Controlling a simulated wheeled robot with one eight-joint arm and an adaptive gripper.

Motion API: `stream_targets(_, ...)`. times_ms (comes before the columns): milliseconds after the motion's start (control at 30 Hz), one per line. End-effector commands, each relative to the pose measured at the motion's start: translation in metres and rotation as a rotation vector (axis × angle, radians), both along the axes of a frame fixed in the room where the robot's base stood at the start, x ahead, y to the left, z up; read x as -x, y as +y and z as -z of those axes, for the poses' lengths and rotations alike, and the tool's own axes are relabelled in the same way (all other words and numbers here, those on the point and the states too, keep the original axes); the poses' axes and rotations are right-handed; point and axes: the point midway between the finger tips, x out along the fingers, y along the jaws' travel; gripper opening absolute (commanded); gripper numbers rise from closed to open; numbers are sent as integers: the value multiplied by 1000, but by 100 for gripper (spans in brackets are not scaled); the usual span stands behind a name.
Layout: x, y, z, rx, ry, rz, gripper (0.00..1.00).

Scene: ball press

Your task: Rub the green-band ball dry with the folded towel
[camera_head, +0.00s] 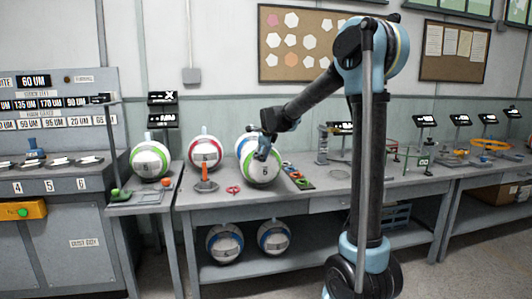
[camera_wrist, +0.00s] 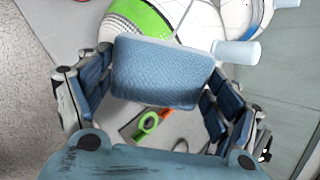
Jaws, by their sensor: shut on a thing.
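My gripper (camera_head: 264,148) is shut on a blue folded towel (camera_wrist: 162,70), which spans between its fingers in the wrist view. The towel is in front of a white ball with a green band (camera_wrist: 143,18) and overlaps its lower part. In the head view this green-band ball (camera_head: 262,173) sits on the middle bench, with my gripper at its upper front. I cannot tell for sure whether the towel touches it. Another green-band ball (camera_head: 150,160) stands on the small side table at the left.
A red-band ball (camera_head: 205,150) and a partly hidden blue-band ball (camera_head: 243,144) stand beside it on the bench. An orange cone (camera_head: 205,180) and red rings (camera_head: 233,189) lie in front. Two balls sit on the lower shelf (camera_head: 250,270). Small coloured tools (camera_head: 297,177) lie to the right.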

Motion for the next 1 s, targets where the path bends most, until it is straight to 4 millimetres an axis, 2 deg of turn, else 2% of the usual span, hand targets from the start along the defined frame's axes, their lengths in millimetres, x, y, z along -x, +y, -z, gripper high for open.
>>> stream_targets(267, 1, 4, 0, 1, 0, 1, 59)
stream_targets(1000, -7, -23, 0, 0, -1, 0, 59)
